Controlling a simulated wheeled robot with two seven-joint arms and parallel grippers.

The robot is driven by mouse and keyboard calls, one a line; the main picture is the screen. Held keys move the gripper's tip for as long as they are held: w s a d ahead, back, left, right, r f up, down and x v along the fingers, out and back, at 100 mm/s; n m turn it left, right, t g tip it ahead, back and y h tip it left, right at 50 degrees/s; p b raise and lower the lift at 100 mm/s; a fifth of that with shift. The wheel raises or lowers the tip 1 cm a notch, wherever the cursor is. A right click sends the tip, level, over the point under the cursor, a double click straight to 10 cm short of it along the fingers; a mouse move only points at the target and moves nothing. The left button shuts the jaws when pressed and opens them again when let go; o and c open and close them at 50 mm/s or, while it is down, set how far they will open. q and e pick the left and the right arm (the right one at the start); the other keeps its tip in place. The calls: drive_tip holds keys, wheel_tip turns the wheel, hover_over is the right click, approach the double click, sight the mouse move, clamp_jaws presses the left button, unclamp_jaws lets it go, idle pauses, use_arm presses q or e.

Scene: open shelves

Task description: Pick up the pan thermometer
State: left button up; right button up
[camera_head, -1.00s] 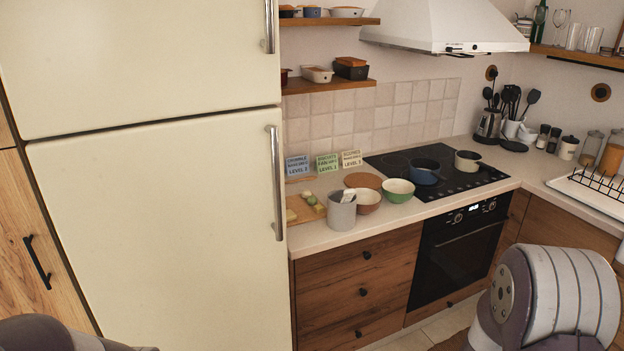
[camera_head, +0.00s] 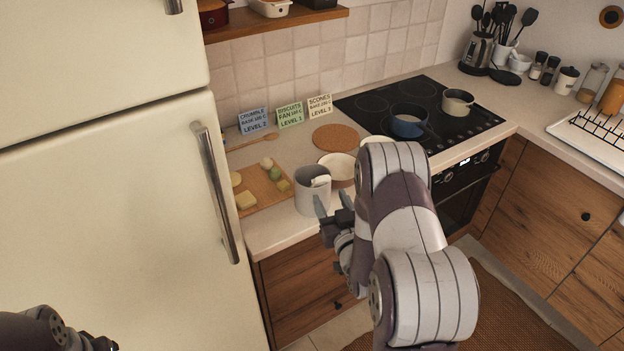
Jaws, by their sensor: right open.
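No pan thermometer can be made out for certain. A grey canister (camera_head: 309,200) stands at the front of the counter, left of the hob, and a small white item (camera_head: 320,181) shows at its mouth; I cannot tell what that item is. My right gripper (camera_head: 333,203) is open and empty, its fingers pointing up just in front of the canister's right side. I cannot tell whether it touches the canister. My right arm hides part of the counter and bowls. Of my left arm, only a dark part shows at the lower left; its gripper fingers are not seen.
A cutting board (camera_head: 264,190) with food pieces lies left of the canister. A pinkish bowl (camera_head: 345,176) and a round cork mat (camera_head: 336,138) are behind it. The fridge (camera_head: 110,220) borders the left.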

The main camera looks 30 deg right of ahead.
sight(324, 182)
drive_tip(key=w, duration=0.2)
drive_tip(key=w+d+p, duration=0.1)
drive_tip(key=w, duration=0.2)
drive_tip(key=shift+w+f, duration=0.1)
drive_tip(key=shift+w, duration=0.1)
drive_tip(key=w+p, duration=0.1)
drive_tip(key=w, duration=0.1)
drive_tip(key=w+d+p, duration=0.1)
drive_tip(key=shift+w+d+p, duration=0.2)
drive_tip(key=shift+w+p, duration=0.1)
drive_tip(key=shift+w, duration=0.4)
drive_tip(key=shift+w+d, duration=0.1)
drive_tip(key=shift+w, duration=0.15)
drive_tip(key=shift+f, duration=0.1)
drive_tip(key=c, duration=0.6)
clamp_jaws()
